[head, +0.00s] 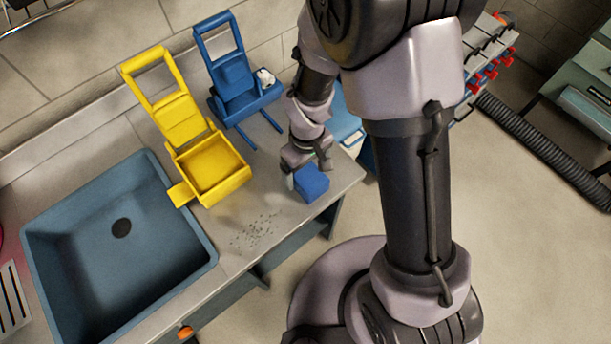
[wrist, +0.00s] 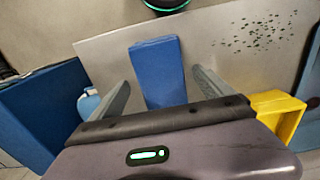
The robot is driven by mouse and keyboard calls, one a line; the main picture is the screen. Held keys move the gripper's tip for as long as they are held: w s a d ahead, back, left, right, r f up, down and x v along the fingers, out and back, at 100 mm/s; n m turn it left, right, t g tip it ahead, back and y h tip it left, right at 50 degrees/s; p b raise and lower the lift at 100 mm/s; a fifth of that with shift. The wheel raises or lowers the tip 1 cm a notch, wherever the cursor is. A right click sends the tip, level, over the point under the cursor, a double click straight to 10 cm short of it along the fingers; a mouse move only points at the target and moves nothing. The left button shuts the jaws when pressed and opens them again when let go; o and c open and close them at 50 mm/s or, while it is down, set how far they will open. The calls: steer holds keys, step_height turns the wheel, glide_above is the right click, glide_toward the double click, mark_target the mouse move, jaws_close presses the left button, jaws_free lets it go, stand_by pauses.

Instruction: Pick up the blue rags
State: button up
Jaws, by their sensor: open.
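The blue rags (head: 312,183) show as a compact blue block on the grey counter near its right end. In the wrist view the blue rags (wrist: 158,72) lie between the two fingers of my gripper, with their near end hidden behind the gripper body. My gripper (head: 309,160) is just behind and above the blue rags in the head view. In the wrist view my gripper (wrist: 160,84) has its fingers spread, with a gap on either side of the rags. I cannot tell how far above the counter the fingertips are.
A yellow wringer-like frame with a bin (head: 210,170) and a blue one (head: 240,85) stand behind. A blue-grey sink (head: 190,225) is at left. Dark specks (head: 255,232) lie on the counter (head: 280,215) in front. The counter's right edge is close to the rags.

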mark_target(306, 171)
step_height(306, 171, down, 4)
steer(key=shift+a+r+b, duration=0.15)
steer(key=shift+r+b, duration=0.1)
steer(key=shift+b, duration=0.2)
steer(key=shift+r, duration=0.15)
